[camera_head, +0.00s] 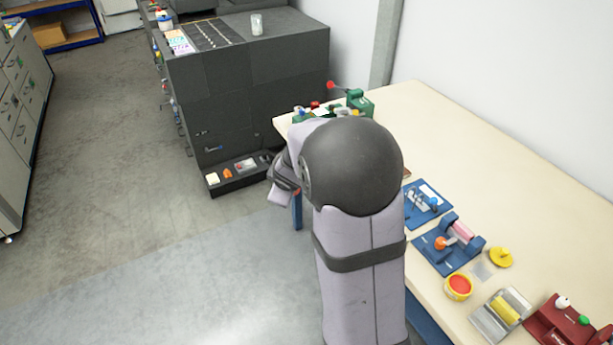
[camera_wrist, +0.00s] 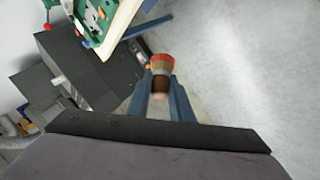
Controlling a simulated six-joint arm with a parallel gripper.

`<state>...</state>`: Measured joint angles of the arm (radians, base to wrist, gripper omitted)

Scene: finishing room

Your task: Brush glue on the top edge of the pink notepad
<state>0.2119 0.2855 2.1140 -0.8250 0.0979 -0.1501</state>
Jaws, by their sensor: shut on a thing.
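In the wrist view my gripper (camera_wrist: 161,88) is shut on a brush (camera_wrist: 162,66), with a brown lower part, pale bristles and a red tip. The tip points away from the camera and touches nothing that I can see. A pink piece (camera_head: 462,230), which looks like the notepad, sits in a blue fixture (camera_head: 436,258) with an orange knob, on the table's near right part. Its top edge is too small to make out. The gripper is away from it. A yellow tub (camera_head: 459,289) with red contents stands in front of the fixture.
The cream table (camera_head: 540,215) also holds another blue fixture (camera_head: 427,207), a yellow round piece (camera_head: 500,257), a grey holder (camera_head: 490,325) and a red fixture (camera_head: 555,325). A green device (camera_head: 360,101) is at the far end. A dark cabinet (camera_head: 240,85) stands beyond.

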